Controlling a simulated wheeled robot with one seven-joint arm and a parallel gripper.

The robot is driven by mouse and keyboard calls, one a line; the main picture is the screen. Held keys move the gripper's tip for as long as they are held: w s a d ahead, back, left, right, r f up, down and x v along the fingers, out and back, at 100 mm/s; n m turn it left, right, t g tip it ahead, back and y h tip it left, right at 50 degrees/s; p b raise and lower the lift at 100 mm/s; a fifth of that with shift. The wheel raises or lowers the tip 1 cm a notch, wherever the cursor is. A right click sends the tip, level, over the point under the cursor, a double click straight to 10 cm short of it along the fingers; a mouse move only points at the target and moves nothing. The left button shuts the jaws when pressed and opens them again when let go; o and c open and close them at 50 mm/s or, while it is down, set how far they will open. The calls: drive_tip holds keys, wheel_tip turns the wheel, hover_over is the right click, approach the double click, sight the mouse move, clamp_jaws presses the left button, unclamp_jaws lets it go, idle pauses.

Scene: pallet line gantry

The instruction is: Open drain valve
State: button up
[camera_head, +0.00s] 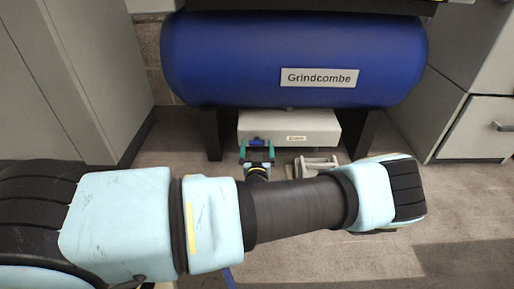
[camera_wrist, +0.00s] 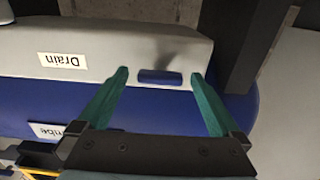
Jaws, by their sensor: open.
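The drain valve shows as a small dark blue handle (camera_wrist: 160,76) on the front of a white box. It lies crosswise in the wrist view and also shows in the head view (camera_head: 257,141). The white box (camera_head: 318,124) sits low under the blue tank and bears a "Drain" label (camera_wrist: 61,61). My gripper (camera_wrist: 160,74) is open, its green fingers on either side of the handle with gaps at both ends. In the head view my gripper (camera_head: 257,150) points at the box. I cannot tell how far the fingertips are from the handle in depth.
The blue tank (camera_head: 290,55) labelled "Grindcombe" overhangs the box, with dark legs (camera_head: 361,135) at both sides. A pale frame-like object (camera_head: 314,166) is on the floor right of my gripper. Grey cabinets (camera_head: 92,70) stand left and right. Floor shows at the right.

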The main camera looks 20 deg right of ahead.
drive_tip(key=c, duration=1.4)
drive_tip(key=shift+m, duration=0.4)
drive_tip(key=m+p, duration=0.1)
drive_tip(key=m, duration=0.1)
drive_tip(key=shift+r+m, duration=0.1)
drive_tip(key=shift+m, duration=0.3)
drive_tip(key=m+p, duration=0.1)
drive_tip(key=m, duration=0.9)
drive_tip(key=shift+f+m, duration=0.2)
drive_tip(key=shift+m, duration=2)
